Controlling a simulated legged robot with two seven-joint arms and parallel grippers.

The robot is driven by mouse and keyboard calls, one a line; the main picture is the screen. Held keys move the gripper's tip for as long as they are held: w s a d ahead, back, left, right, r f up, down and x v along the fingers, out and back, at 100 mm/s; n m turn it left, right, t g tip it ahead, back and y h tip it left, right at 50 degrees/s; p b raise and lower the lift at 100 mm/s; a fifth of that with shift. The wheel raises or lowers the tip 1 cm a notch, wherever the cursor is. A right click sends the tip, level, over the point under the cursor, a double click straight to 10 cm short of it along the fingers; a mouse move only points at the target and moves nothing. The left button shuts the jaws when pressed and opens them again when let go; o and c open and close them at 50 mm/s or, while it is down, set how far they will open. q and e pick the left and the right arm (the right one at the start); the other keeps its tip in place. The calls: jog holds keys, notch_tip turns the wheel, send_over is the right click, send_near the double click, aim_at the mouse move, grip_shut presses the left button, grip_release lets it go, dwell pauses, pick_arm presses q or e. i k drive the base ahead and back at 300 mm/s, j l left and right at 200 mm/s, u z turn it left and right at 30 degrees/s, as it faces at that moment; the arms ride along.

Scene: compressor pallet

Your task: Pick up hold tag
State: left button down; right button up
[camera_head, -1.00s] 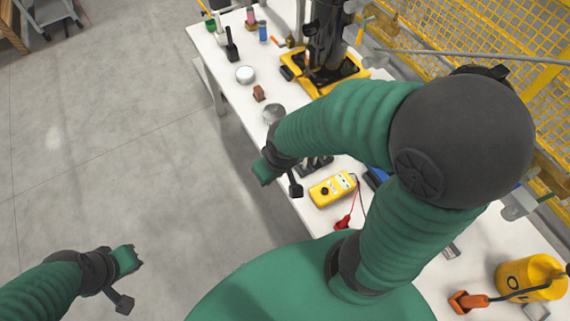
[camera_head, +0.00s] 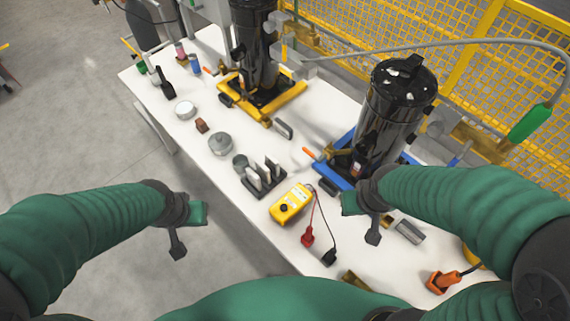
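I cannot make out a hold tag for certain in the head view. My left gripper (camera_head: 197,213) is over the floor, left of the white table's (camera_head: 190,130) front edge. Nothing shows in it. My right gripper (camera_head: 351,203) hangs above the table, in front of the black cylinder on the blue base (camera_head: 338,175) and right of the yellow meter (camera_head: 291,204). Nothing clearly shows in it. Both grippers are too small and too turned to show whether their jaws are apart. The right arm hides part of the table's right side.
A second black cylinder (camera_head: 254,50) stands on a yellow base (camera_head: 278,103). Red and black leads lie by the meter. An orange tool (camera_head: 443,281) lies at right. Yellow mesh fencing (camera_head: 480,110) stands behind.

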aim_at(272, 163)
jog(key=i+j, duration=0.3)
jog(key=j, duration=0.15)
jog(key=i+j, duration=0.3)
jog(key=j, duration=0.2)
jog(key=i+j, duration=0.3)
jog(key=j, duration=0.15)
